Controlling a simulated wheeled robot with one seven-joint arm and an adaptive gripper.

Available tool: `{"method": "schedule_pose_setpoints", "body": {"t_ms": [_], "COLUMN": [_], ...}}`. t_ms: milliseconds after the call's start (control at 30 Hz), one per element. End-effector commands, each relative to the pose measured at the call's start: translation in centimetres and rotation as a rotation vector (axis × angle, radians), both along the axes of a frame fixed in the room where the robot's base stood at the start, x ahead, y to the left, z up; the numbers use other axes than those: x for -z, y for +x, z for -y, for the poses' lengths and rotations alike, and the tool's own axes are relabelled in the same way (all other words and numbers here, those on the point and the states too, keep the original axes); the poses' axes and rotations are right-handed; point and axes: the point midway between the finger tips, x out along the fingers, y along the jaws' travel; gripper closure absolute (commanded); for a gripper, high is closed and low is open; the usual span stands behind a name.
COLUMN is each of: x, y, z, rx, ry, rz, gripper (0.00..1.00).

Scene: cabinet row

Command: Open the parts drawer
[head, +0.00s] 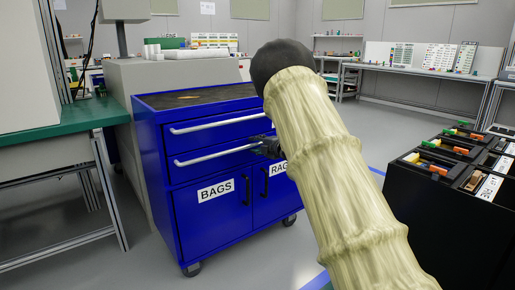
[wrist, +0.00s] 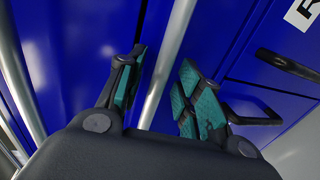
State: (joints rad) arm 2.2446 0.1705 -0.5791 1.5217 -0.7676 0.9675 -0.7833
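A blue wheeled cabinet (head: 165,140) has two drawers with long silver bar handles; both look closed. The upper handle (head: 215,124) and the lower handle (head: 205,157) show in the head view. No drawer label reading "parts" is visible. My gripper (head: 267,148) is at the right end of the lower handle, partly hidden by my arm. In the wrist view my gripper (wrist: 160,92) is open, with teal-padded fingers on either side of the lower handle (wrist: 168,60). The fingers appear apart from the bar. The upper handle (wrist: 18,75) runs along the left.
Below the drawers are doors labelled BAGS (head: 216,190) and RAGS, with black handles. A green-topped bench (head: 60,128) stands left. Black bins (head: 435,210) with coloured parts stand right. Grey floor in front of the cabinet is clear.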

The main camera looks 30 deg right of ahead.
Motion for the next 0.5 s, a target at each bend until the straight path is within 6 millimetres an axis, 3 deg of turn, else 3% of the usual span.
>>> {"method": "schedule_pose_setpoints", "body": {"t_ms": [333,500], "x": [-0.01,0.00], "y": [0.32,0.30], "z": [0.00,0.02], "rx": [0.000,0.000], "ry": [0.000,0.000], "rz": [0.001,0.001], "gripper": [0.65,0.94]}}
